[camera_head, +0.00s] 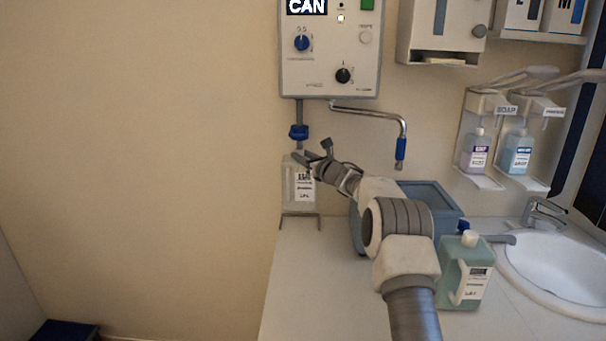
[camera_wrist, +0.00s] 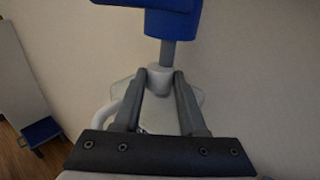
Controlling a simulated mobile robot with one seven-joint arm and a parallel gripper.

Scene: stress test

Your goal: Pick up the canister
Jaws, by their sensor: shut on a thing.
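A pale translucent canister (camera_head: 291,190) with a white label stands at the wall, below the dosing unit, with a wire holder at its base. My gripper (camera_head: 306,163) reaches its top from the right. A grey pipe (camera_wrist: 168,54) runs from a blue fitting (camera_wrist: 172,22) down into the neck. The canister's lower body is hidden in the wrist view.
The dosing unit (camera_head: 330,55) and its bent metal spout (camera_head: 375,112) hang above. A second, greenish canister (camera_head: 455,272) stands on the counter by the sink (camera_head: 562,265). A blue-grey box (camera_head: 440,200) is behind my arm. The counter's front left (camera_head: 310,290) is clear.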

